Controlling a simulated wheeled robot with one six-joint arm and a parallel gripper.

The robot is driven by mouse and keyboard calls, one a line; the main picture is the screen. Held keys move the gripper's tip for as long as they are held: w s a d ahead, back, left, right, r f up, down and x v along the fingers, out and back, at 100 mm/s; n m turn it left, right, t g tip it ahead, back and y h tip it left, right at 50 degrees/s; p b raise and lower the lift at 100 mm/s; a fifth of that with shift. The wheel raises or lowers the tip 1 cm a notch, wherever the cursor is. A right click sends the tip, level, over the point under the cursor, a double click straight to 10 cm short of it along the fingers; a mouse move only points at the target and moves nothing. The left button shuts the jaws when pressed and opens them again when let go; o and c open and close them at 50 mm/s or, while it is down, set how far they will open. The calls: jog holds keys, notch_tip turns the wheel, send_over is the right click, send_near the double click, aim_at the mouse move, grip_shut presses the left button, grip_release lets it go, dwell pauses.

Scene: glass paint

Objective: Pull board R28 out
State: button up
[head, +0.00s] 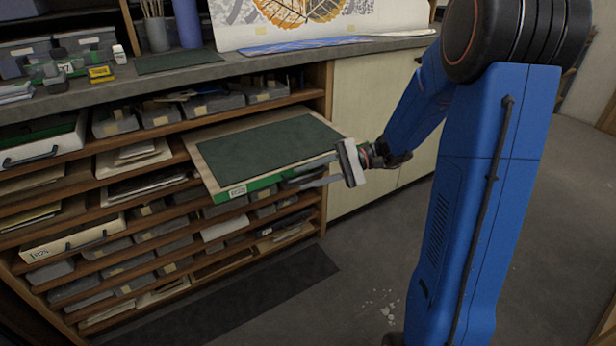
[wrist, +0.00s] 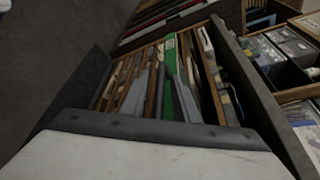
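A board with a dark green top and pale border (head: 262,146) sticks out of the rack, level. Its green front edge (head: 262,184) carries a white label (head: 237,191) too small to read surely, so I cannot confirm it is R28. My gripper (head: 296,183) is at the right part of that front edge, its two grey fingers apart. In the wrist view the fingers (wrist: 160,98) stand on either side of a green strip (wrist: 169,65), with a gap between them. I cannot tell whether either finger touches it.
The wooden rack (head: 325,140) holds several shelves of boards, papers and grey trays. A worktop (head: 230,68) with jars, small boxes and a leaf design lies above. A pale cabinet door (head: 365,95) stands to the right. The floor (head: 350,240) in front is mostly clear.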

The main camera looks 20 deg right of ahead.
jog(key=v, duration=1.7)
jog(key=shift+d, duration=0.2)
jog(key=shift+a+r, duration=0.1)
jog(key=shift+r, duration=0.05)
jog(key=s+a+f+n+g+h, duration=0.1)
jog(key=s+a+n+h, duration=0.1)
jog(key=s+a+h, duration=0.5)
jog(key=s+a+f+n+g+h, duration=0.1)
jog(key=s+a+n+h, duration=0.15)
jog(key=s+a, duration=0.45)
jog(key=s+d+n+t+h, duration=0.2)
jog(key=s+d+t+h, duration=0.2)
jog(key=s, duration=0.6)
jog(key=shift+d+n+t+h, duration=0.4)
jog(key=shift+t+h, duration=0.3)
jog(key=shift+h, duration=0.35)
jog(key=shift+r, duration=0.1)
dwell(0.3)
